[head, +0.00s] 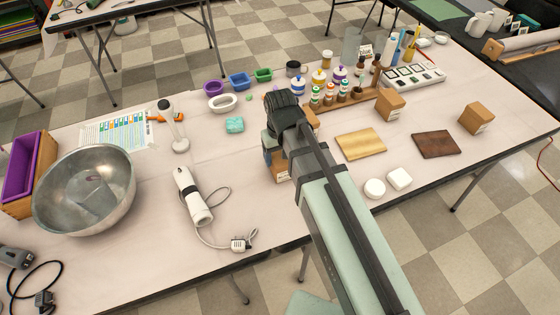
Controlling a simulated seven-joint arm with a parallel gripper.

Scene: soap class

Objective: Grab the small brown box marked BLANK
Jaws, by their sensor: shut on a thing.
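A small brown box (280,172) is at the middle of the table, partly hidden behind my arm. A bit of a white label shows low on it, but I cannot read it. My gripper (273,142) is over this box and shut on it; the fingers are mostly hidden by my wrist. I cannot tell whether the box is lifted off the table. Two similar brown boxes with small labels stand to the right: one (390,104) near the bottle rack and one (476,119) near the right edge. Their labels are too small to read.
A light wooden board (360,144), a dark board (436,144) and white soap pieces (375,188) lie right of my arm. A hand blender (192,195) and a metal bowl (86,190) are at left. Small bottles (329,95) stand in a rack behind.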

